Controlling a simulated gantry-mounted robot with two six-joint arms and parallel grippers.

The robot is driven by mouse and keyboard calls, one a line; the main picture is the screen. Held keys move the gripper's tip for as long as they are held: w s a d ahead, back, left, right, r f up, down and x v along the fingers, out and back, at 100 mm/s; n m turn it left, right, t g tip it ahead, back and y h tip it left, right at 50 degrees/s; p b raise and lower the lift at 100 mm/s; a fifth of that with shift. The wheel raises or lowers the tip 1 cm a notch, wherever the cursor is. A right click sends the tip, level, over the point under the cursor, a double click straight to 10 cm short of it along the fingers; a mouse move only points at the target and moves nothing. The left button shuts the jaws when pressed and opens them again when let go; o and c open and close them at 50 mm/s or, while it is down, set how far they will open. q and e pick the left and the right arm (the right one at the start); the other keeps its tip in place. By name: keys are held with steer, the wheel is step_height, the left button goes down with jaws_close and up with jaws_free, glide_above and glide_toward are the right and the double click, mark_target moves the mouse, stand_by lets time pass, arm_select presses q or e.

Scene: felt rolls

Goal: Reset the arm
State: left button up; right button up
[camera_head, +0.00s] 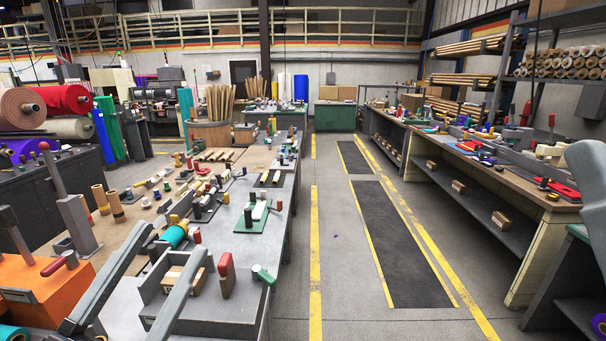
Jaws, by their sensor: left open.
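My left gripper (176,238) reaches in from the lower left of the head view, over the left workbench (255,225). Its two long grey fingers are spread apart, and I see nothing held between them. A teal roll (173,235) lies on the bench around the fingertips; I cannot tell whether they touch it. A grey tray (225,318) with small tan blocks (190,281) is partly behind the right finger.
An orange box (40,290) and a red-handled grey press (75,215) stand at the left. A red-topped piece (227,275) and a green roll (264,273) stand near the bench's right edge. The aisle (340,290) is clear. A right-hand bench (470,160) holds small items.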

arm_select(q)
steer(key=s+a+r+n+t+y, duration=0.2)
steer(key=s+r+n+t+y, duration=0.4)
steer(key=r, duration=0.7)
step_height(320, 180, up, 37)
steer(key=n+g+p, duration=0.1)
steer(key=n+p, duration=0.1)
steer(key=p, duration=3.6)
steer(key=shift+s+a+g+y, duration=0.15)
steer(key=shift+a+g+y, duration=0.15)
steer(key=shift+a+y, duration=0.15)
steer(key=shift+r, duration=0.15)
